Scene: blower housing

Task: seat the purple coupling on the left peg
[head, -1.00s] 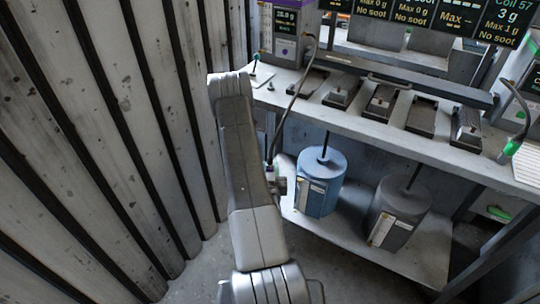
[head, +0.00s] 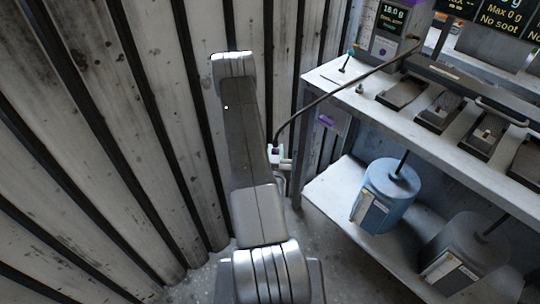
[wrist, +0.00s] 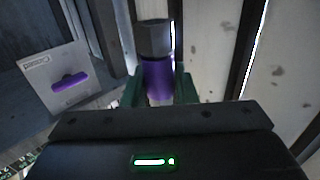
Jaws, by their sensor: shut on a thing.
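The purple coupling (wrist: 158,78) is upright in the wrist view, with a grey collar (wrist: 155,38) above it. My gripper (wrist: 160,90) is shut on it, one green finger on each side. In the head view my gripper (head: 279,158) is mostly hidden by my arm, left of the bench's end and below its top. A dark hose runs from there to the bench. Two small upright pegs stand on the bench's left corner: the left one (head: 346,63) has a teal top, the other (head: 360,88) is short and grey. The coupling is well apart from both.
The bench (head: 410,125) stands at the right, with trays on top. A blue canister (head: 388,190) and a grey canister (head: 462,250) stand on its lower shelf (head: 335,195). A plate with a purple bar (wrist: 68,82) is left of the coupling. A ribbed wall (head: 120,130) is close on the left.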

